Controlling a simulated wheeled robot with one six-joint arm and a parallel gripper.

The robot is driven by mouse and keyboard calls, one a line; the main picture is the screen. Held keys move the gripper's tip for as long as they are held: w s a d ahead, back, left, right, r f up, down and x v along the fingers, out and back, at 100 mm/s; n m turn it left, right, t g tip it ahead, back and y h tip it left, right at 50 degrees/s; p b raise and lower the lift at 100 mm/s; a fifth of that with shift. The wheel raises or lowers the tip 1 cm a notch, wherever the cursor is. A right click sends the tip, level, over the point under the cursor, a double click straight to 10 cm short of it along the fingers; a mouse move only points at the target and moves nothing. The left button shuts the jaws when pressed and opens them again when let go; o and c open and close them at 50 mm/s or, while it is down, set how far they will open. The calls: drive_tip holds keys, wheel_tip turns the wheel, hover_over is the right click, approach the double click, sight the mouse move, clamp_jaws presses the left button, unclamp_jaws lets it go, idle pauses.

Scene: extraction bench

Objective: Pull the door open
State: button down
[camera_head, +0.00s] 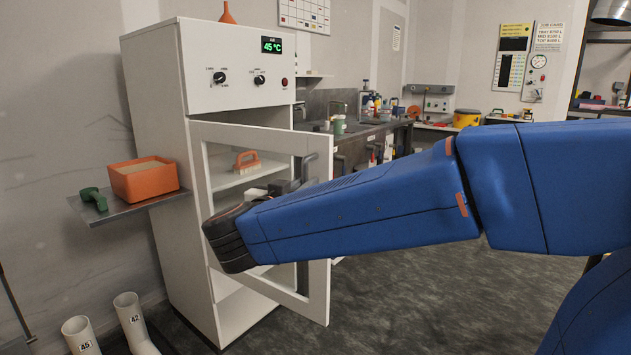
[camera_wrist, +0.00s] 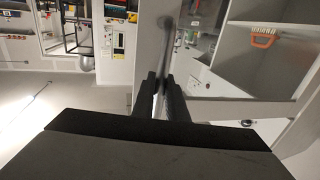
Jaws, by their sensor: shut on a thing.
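The white cabinet (camera_head: 168,110) stands at the left in the head view. Its framed white door (camera_head: 320,300) is swung partly open, and shelves show inside. The door's dark handle (camera_head: 305,165) is on the free edge of the door. It also shows in the wrist view as a dark bar (camera_wrist: 167,42). My gripper (camera_head: 292,183) is shut on the handle; in the wrist view its two dark fingers (camera_wrist: 162,88) stand on either side of the bar. My blue arm hides part of the door's lower middle.
An orange brush (camera_head: 247,162) sits on a shelf inside. A side shelf (camera_head: 140,206) holds an orange box (camera_head: 144,180) and a green scoop (camera_head: 94,198). White boots (camera_head: 132,320) stand on the floor at lower left. A cluttered bench (camera_head: 375,127) is behind. Floor right of the door is clear.

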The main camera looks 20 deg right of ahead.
drive_tip(key=shift+s+a+m+g+h, duration=0.2)
drive_tip(key=shift+s+a, duration=0.25)
drive_tip(key=shift+a, duration=0.2)
drive_tip(key=shift+s+a+m+g+h, duration=0.1)
drive_tip(key=shift+s+a+m, duration=0.1)
drive_tip(key=shift+s+a, duration=0.35)
drive_tip(key=shift+w, duration=0.1)
drive_tip(key=c, duration=2)
unclamp_jaws()
drive_tip(key=shift+c, duration=0.2)
drive_tip(key=shift+a, duration=0.1)
drive_tip(key=v, duration=1.7)
drive_tip(key=shift+a, duration=0.15)
